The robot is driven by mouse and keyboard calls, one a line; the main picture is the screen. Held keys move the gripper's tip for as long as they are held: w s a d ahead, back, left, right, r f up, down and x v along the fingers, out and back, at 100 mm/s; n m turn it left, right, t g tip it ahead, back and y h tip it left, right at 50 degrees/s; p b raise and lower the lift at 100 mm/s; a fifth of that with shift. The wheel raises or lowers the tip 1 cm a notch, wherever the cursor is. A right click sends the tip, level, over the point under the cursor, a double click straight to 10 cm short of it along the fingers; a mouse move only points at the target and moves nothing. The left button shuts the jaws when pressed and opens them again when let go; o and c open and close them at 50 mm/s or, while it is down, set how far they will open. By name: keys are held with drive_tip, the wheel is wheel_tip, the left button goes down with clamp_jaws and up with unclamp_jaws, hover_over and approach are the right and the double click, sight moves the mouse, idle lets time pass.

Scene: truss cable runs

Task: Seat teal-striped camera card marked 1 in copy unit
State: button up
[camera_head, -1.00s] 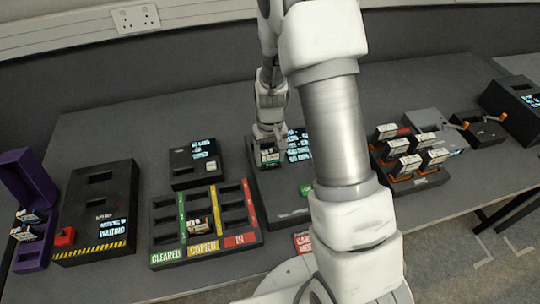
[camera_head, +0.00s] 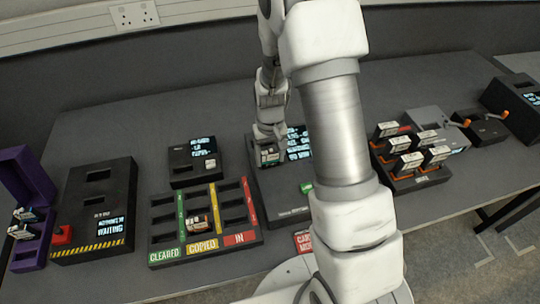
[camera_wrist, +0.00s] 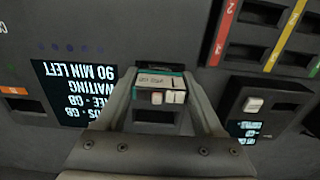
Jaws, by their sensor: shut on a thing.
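My gripper (camera_wrist: 158,100) is shut on a card (camera_wrist: 160,82) with a white label and a teal edge, seen in the wrist view. The label is too small to read surely. In the head view my gripper (camera_head: 268,150) holds the card (camera_head: 269,158) at the upper left part of the black copy unit (camera_head: 272,190), beside its lit screen (camera_head: 298,143). In the wrist view the unit's screen (camera_wrist: 75,90) reads upside down, with "WAITING" and "90 MIN LEFT". The card is at the unit's slot; how deep it sits I cannot tell. My arm hides the unit's right side.
A sorting tray (camera_head: 161,227) marked CLEARED, COPIED and IN holds one card. A small black unit (camera_head: 182,168) stands behind it. A black box with a red button (camera_head: 62,235) and a purple box (camera_head: 28,252) stand left. An orange-trimmed card rack (camera_head: 415,183) stands right.

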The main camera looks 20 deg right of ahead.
idle(0.3)
drive_tip(key=o, duration=1.4)
drive_tip(key=shift+r, duration=0.1)
drive_tip(key=shift+r+p, duration=2.55)
drive_tip(key=shift+r, duration=1.1)
